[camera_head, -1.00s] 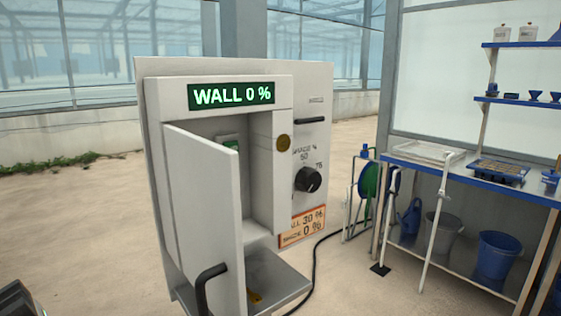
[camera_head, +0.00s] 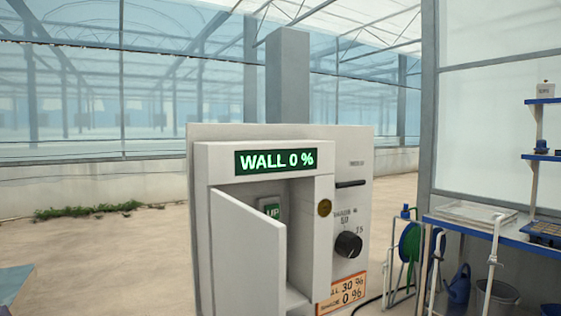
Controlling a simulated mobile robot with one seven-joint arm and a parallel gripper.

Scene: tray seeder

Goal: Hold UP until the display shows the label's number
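The tray seeder cabinet (camera_head: 360,205) stands in the middle of the view. Its green display (camera_head: 276,161) reads "WALL 0 %". Below the display, a grey door (camera_head: 247,258) hangs open. Behind the door's top edge, in the recess, a green button marked UP (camera_head: 271,210) shows partly; its lower part is hidden by the door. An orange label (camera_head: 342,293) on the cabinet's right front reads a partly covered word ending in "AL" or "ALL" with 30 %, and a second line with 0 %. My gripper is not in view.
A black knob (camera_head: 348,245) and a dark slot (camera_head: 351,184) are on the cabinet's right front. A round brass-coloured disc (camera_head: 325,208) sits beside the recess. To the right are a green hose reel (camera_head: 409,243) and a bench (camera_head: 480,232) with a tray. Floor at left is open.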

